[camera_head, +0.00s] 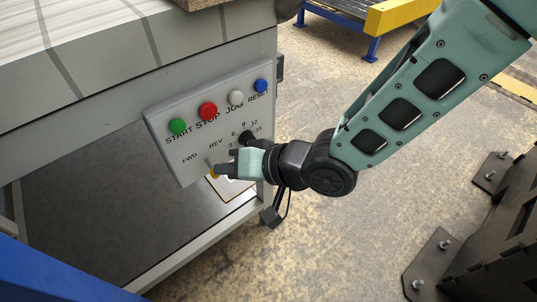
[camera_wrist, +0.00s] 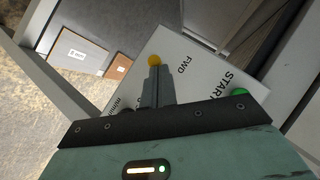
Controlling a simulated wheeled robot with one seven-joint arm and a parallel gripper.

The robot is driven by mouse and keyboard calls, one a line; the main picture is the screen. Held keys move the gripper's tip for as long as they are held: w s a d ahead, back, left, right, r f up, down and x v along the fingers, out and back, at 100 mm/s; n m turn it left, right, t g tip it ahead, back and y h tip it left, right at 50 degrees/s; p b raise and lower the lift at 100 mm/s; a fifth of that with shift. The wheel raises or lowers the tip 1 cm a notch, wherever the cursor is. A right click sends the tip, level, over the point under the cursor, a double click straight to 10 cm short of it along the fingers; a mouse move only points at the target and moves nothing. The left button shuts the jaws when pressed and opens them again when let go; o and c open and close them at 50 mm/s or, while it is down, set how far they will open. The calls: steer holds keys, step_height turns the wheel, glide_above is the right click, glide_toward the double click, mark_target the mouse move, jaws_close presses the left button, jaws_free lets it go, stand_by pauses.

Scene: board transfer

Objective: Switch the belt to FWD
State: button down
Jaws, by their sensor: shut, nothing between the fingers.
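The control panel (camera_head: 190,172) is a tilted light-grey plate on the side of the conveyor. It carries FWD and REV labels at its lower left. The belt lever shows as a yellow-orange knob (camera_head: 213,175), partly hidden behind my gripper (camera_head: 217,169). In the wrist view the orange knob (camera_wrist: 154,60) sits right at the tips of my gripper (camera_wrist: 155,72), with the FWD label just to the right. My gripper's fingers are shut with nothing between them. They are at or very close to the knob; contact and the lever's exact setting cannot be told.
Above the lever are a green START button (camera_head: 177,126), a red STOP button (camera_head: 208,111), a white JOG button (camera_head: 236,98) and a blue RESET button (camera_head: 261,86). A black dial (camera_head: 247,137) is close above my gripper. The conveyor's frame (camera_head: 190,253) runs below.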

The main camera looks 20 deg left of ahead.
steer(key=shift+s, duration=0.2)
steer(key=shift+w, duration=0.1)
steer(key=shift+w+a+p, duration=0.25)
steer(key=shift+w+p, duration=0.25)
steer(key=shift+w, duration=0.15)
steer(key=shift+r, duration=0.1)
